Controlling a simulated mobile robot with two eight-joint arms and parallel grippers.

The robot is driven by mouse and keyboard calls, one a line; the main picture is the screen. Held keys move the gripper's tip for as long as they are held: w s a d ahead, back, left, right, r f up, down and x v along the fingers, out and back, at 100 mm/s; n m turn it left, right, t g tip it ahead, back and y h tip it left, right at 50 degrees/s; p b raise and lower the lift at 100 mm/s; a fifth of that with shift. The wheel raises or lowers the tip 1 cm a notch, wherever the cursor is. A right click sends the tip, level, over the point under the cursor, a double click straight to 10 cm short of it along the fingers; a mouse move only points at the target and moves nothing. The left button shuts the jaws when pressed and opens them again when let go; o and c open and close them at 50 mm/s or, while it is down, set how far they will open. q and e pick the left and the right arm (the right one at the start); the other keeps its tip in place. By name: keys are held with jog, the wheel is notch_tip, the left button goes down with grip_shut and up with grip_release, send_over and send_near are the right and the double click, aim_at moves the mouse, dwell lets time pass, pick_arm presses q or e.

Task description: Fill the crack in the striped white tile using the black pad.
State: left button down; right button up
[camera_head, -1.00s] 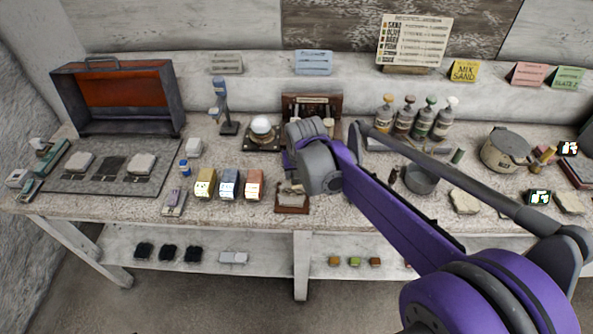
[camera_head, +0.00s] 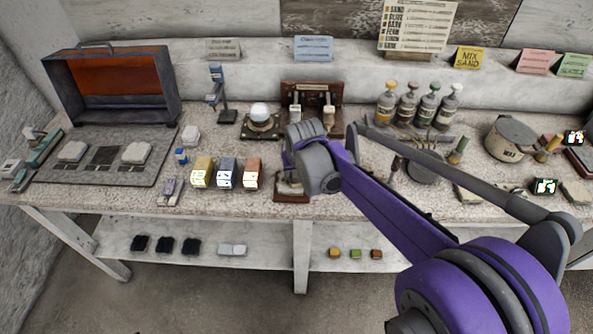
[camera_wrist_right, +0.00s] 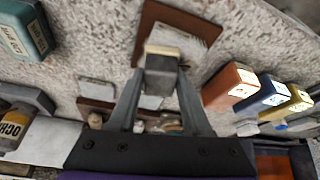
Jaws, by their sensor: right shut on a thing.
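My right gripper (camera_wrist_right: 161,72) is shut on a small block (camera_wrist_right: 161,62) with a dark grey face and a pale edge. I cannot tell whether this is the black pad. In the wrist view a pale tile (camera_wrist_right: 185,38) in a brown tray (camera_wrist_right: 150,18) lies just beyond the block; contact, stripes and crack cannot be made out. In the head view this tray (camera_head: 291,198) is at the bench's front edge, partly hidden by my right wrist. Dark pads (camera_head: 165,245) lie on the lower shelf. My left gripper is not in view.
Yellow (camera_head: 202,172), blue (camera_head: 227,173) and orange (camera_head: 252,173) labelled blocks stand left of the tray. A mat with tiles (camera_head: 105,172) lies further left. Behind are a dark wooden rack (camera_head: 300,88) and several bottles (camera_head: 407,105). A pot (camera_head: 510,140) stands right.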

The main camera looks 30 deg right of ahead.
jog(key=shift+f, duration=0.3)
jog(key=shift+r, duration=0.1)
jog(key=shift+w+d, duration=0.1)
jog(key=shift+w, duration=0.2)
jog(key=shift+w+d, duration=0.15)
jog(key=shift+w, duration=0.25)
jog(key=shift+s+a, duration=0.25)
jog(key=shift+s, duration=0.45)
jog(key=shift+s+a, duration=0.25)
jog(key=shift+s, duration=0.5)
jog(key=shift+w+d, duration=0.25)
jog(key=shift+w, duration=0.5)
jog(key=shift+w+d, duration=0.25)
jog(key=shift+w, duration=0.5)
jog(key=shift+s, duration=0.1)
